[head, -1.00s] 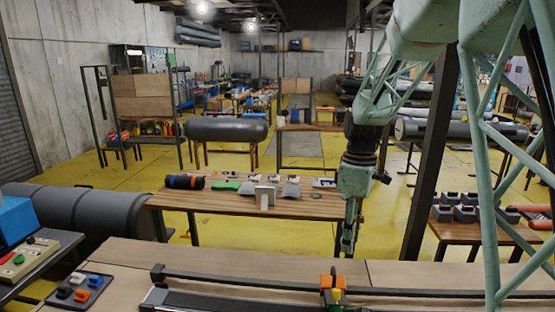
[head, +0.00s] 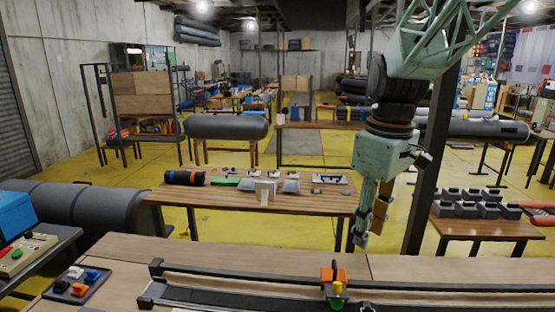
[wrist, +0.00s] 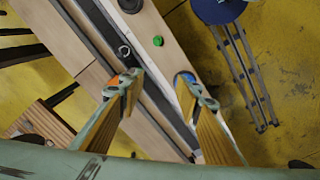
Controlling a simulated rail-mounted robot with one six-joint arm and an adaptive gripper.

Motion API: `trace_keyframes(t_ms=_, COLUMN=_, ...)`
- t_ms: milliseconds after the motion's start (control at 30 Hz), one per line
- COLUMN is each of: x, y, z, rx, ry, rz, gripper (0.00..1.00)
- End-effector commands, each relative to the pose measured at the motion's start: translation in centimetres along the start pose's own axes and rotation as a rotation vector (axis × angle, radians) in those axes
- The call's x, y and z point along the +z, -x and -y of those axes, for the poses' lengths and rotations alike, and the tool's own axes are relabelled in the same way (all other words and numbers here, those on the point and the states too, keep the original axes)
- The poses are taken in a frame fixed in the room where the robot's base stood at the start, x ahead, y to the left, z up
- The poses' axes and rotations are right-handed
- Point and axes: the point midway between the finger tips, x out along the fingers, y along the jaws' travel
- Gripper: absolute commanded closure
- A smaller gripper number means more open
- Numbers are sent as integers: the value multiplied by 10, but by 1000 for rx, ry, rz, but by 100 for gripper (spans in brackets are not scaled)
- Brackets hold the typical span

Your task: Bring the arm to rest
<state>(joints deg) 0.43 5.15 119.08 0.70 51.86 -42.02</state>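My gripper (head: 362,238) hangs downward from my green arm at the right of centre in the head view. It is above or just behind the far edge of the front workbench (head: 220,262). In the wrist view my gripper (wrist: 160,87) shows its two fingers well apart. Nothing is held between them. The bench top and its dark rail show beyond the fingers, some way off.
An orange and green clamp-like part (head: 333,283) sits on the black rail (head: 230,277) along the bench. A small table (head: 215,200) with tools stands behind. A dark post (head: 425,170) rises beside my arm. Grey blocks (head: 475,204) lie on the right table.

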Motion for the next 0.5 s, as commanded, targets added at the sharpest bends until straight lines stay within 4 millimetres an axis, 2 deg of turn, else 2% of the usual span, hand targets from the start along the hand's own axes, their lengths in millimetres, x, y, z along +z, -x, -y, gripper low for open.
trace_keyframes(t_ms=500, x=57, y=26, z=51, rx=45, ry=-182, rz=-57, gripper=69)
